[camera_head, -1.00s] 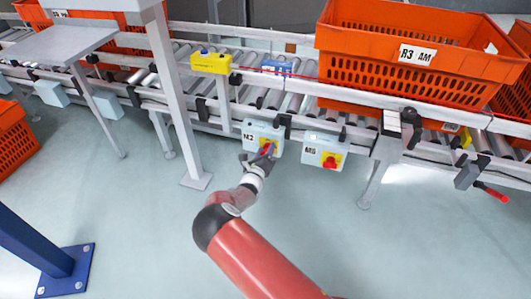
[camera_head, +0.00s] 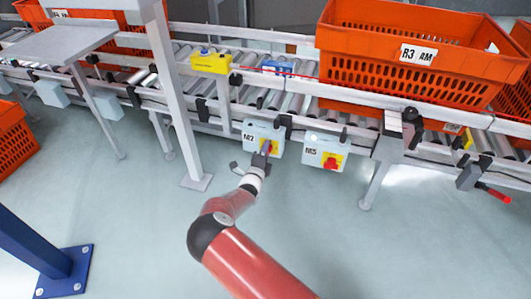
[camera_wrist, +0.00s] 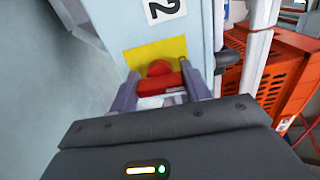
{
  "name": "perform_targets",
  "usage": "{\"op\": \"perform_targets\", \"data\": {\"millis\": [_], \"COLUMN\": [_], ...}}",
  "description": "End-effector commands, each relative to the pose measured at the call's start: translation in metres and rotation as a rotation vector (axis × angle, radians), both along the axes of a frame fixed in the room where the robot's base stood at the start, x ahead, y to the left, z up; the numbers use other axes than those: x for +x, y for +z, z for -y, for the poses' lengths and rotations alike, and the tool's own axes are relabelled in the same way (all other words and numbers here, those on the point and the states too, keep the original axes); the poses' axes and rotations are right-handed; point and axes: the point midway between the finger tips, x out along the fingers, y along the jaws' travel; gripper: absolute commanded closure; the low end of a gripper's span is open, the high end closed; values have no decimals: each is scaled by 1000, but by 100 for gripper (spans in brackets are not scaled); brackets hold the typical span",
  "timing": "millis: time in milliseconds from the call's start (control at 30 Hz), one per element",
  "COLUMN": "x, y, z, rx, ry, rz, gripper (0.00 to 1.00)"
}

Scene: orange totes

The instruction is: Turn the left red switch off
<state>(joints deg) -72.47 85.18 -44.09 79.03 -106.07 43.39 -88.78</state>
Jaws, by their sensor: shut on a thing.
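The left red switch (camera_head: 267,147) is a red knob on a yellow plate on the light grey box marked M2 (camera_head: 252,128). In the wrist view the red knob (camera_wrist: 158,82) sits between the two fingers of my gripper (camera_wrist: 158,88), in front of the yellow plate (camera_wrist: 150,53). My gripper (camera_head: 262,157) is shut on the knob, and its fingers hide part of it in the head view. The exact angle of the knob is hard to tell. The right red switch (camera_head: 331,162) is on the box marked M5 (camera_head: 315,145), apart from my gripper.
Both boxes hang below the front rail of a roller conveyor (camera_head: 300,97). An orange tote (camera_head: 400,75) stands on it at the right. A grey post (camera_head: 175,100) is left of the M2 box. The floor in front is clear.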

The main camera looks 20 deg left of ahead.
Motion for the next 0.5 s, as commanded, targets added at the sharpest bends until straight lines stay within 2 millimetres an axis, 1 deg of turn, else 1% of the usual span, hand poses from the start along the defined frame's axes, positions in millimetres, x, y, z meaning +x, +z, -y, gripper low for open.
{"op": "perform_targets", "data": {"millis": [200, 500], "x": [0, 0], "y": [0, 0], "z": [-2, -2], "rx": [-46, -57], "ry": [3, 3], "rz": [0, 1], "gripper": [76, 76]}}
